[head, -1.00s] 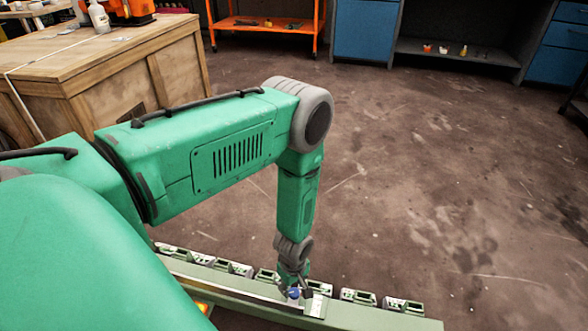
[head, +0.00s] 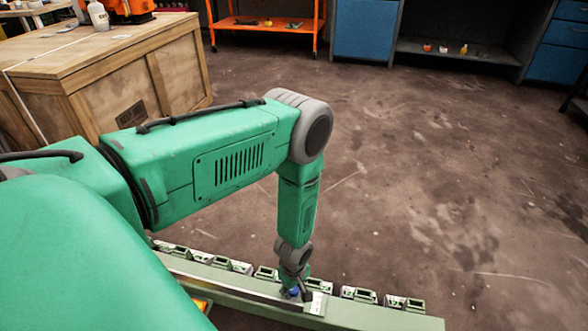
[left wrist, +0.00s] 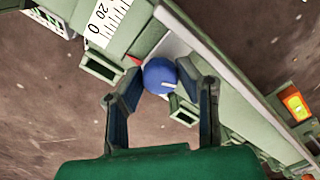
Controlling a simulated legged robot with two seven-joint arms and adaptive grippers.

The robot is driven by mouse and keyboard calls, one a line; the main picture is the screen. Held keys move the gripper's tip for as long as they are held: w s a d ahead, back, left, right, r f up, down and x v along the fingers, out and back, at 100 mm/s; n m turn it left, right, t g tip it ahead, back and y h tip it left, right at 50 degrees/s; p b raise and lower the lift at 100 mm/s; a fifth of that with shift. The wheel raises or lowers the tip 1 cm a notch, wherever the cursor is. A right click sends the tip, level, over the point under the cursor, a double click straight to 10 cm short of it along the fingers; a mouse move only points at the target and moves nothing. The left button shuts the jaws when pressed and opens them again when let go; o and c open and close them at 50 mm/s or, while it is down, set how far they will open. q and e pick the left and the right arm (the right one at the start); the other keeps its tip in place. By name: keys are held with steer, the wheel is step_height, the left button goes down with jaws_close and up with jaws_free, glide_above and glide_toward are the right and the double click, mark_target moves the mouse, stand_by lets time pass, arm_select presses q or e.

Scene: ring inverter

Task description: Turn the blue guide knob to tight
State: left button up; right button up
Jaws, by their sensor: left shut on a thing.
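The blue guide knob (left wrist: 160,74) is round, with a short white mark on its lower right side. It sits on the pale green rail (left wrist: 233,90), beside a white scale (left wrist: 105,22) that shows 20 and 0 and a small red pointer (left wrist: 134,60). My left gripper (left wrist: 159,80) has a finger on each side of the knob and is shut on it. In the head view the left gripper (head: 296,292) is down at the rail, and part of the blue knob (head: 292,293) shows. My right gripper is not in view.
Several small green blocks with openings line the rail's far side, one (head: 359,295) right of my gripper. An orange-yellow lit switch (left wrist: 295,103) sits near the rail's other edge. A wooden crate (head: 110,75) stands at the upper left. The floor beyond the rail is clear.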

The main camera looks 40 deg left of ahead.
arm_select(q)
steer(key=shift+m, duration=0.3)
steer(key=m+p, duration=0.1)
steer(key=m, duration=0.4)
steer(key=shift+m, duration=0.4)
steer(key=m, duration=1)
steer(key=shift+m+p, duration=0.3)
steer(key=shift+m, duration=2.4)
steer(key=o, duration=0.9)
steer(key=shift+c, duration=0.2)
